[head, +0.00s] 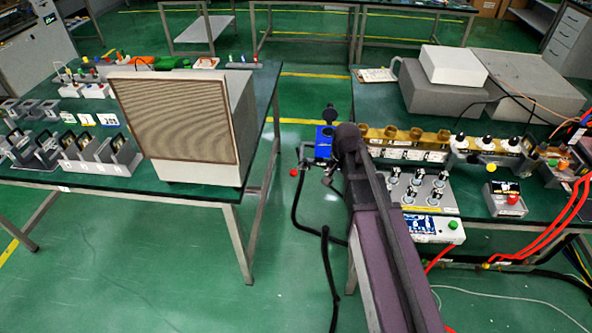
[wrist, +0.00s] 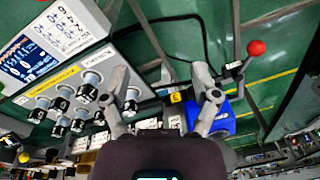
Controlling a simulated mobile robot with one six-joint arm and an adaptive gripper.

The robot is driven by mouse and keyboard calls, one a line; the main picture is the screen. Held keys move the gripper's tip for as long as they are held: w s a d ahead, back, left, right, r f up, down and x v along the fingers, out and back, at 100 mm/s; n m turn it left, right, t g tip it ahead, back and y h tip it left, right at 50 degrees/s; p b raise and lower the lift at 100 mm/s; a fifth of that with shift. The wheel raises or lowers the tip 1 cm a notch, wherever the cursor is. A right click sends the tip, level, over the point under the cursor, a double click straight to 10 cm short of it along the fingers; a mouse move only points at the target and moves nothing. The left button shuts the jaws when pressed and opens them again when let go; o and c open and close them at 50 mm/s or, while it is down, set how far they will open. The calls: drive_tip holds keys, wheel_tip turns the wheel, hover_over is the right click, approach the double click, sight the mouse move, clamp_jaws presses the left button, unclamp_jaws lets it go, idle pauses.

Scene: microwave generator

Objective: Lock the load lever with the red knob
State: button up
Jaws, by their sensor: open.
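The load lever's red knob (wrist: 256,48) is at the upper right in the wrist view, on a short metal lever arm (wrist: 236,68) beside a blue unit (wrist: 221,121). In the head view the red knob (head: 293,172) sticks out left of the blue unit (head: 323,141), near the right table's left edge. My gripper (wrist: 162,82) is open, with its two grey fingers apart and nothing seen held between them. The knob lies beyond and to the right of the right finger, apart from it. In the head view my arm's end hides most of my gripper.
A panel with several black-and-silver switches (head: 416,187) lies right of my arm. A red button box (head: 504,199) stands further right, with red cables beside it. The left table holds a large box with a mesh front (head: 176,118). Green floor (head: 290,240) is open between the tables.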

sight(294, 170)
drive_tip(key=w+a+r+m+t+p, duration=0.1)
drive_tip(key=w+a+m, duration=0.4)
drive_tip(key=w+a, duration=0.6)
drive_tip(key=shift+w+a+r+y, duration=0.4)
drive_tip(key=shift+a+r, duration=0.15)
drive_tip(key=shift+a, duration=0.25)
drive_tip(key=shift+f, duration=0.2)
drive_tip(key=f+b, duration=0.4)
drive_tip(key=w+a+f+b, duration=0.1)
drive_tip(key=f+b, duration=0.3)
drive_tip(key=w+f+b, duration=0.1)
drive_tip(key=f+b, duration=0.4)
drive_tip(key=shift+a, duration=0.35)
drive_tip(key=shift+f, duration=0.1)
